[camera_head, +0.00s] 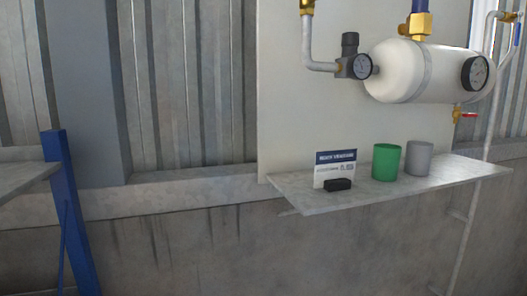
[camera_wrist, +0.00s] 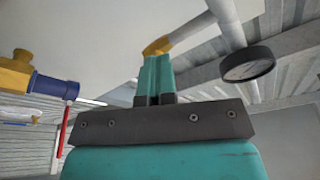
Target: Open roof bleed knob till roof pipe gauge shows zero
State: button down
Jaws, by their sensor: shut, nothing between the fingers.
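My gripper (camera_wrist: 156,60) shows in the wrist view with its two teal fingers together and nothing between them. A brass-coloured fitting (camera_wrist: 158,46) on a pale pipe (camera_wrist: 202,29) appears just past the fingertips; I cannot tell if they touch it, or if it is the bleed knob. A round dark gauge (camera_wrist: 248,64) is right of the fingers, near the roof beams. Its face is seen at a steep angle and the reading is not legible. My gripper is not in the head view, and no roof pipe gauge can be made out there.
In the head view, a white tank (camera_head: 404,72) with gauges is on the wall panel. A shelf (camera_head: 410,190) below holds a card (camera_head: 334,168), a black block (camera_head: 338,185), a green cup (camera_head: 386,162) and a grey cup (camera_head: 419,158). A red lever (camera_wrist: 65,128) is left of my gripper.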

jog(key=shift+w+d+f, duration=0.3)
jog(key=shift+d+f, duration=0.05)
jog(key=shift+d, duration=0.1)
jog(key=b+v, duration=0.1)
jog(key=v, duration=0.1)
jog(key=b+v, duration=0.3)
jog(key=shift+s+d+r, duration=0.15)
jog(key=shift+s+r, duration=0.1)
jog(key=shift+s, duration=0.1)
dwell(0.4)
jog(key=shift+f, duration=0.1)
